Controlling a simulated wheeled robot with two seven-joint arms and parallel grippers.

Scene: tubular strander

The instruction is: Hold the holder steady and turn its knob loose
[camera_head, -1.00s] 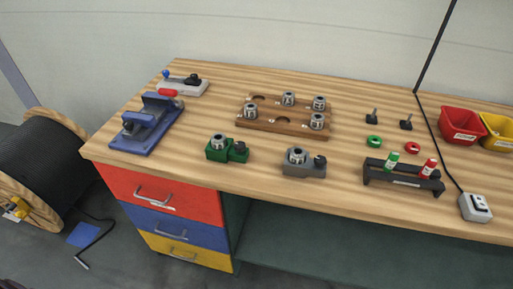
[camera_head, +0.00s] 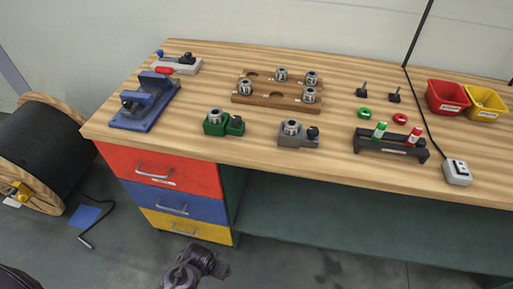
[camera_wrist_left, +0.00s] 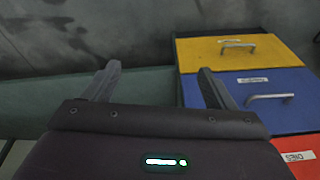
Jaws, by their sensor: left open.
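Two small holders stand near the bench's front edge in the head view. The green holder (camera_head: 221,124) carries a metal collet and a dark green knob (camera_head: 236,126) on its right. The grey holder (camera_head: 296,137) carries a metal collet and a black knob (camera_head: 313,133) on its right. My left gripper shows in the left wrist view (camera_wrist_left: 160,86), its two fingers apart and nothing between them, facing the drawer front. A dark part of my arm shows at the bottom of the head view, below the bench top and apart from both holders. My right gripper is out of view.
A blue fixture (camera_head: 146,101) and a grey one with a red handle (camera_head: 177,64) stand at the left. A wooden rack (camera_head: 276,102) with collets lies behind the holders. A black stand (camera_head: 389,147) is at the right. Colored drawers (camera_head: 173,208) are below the bench.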

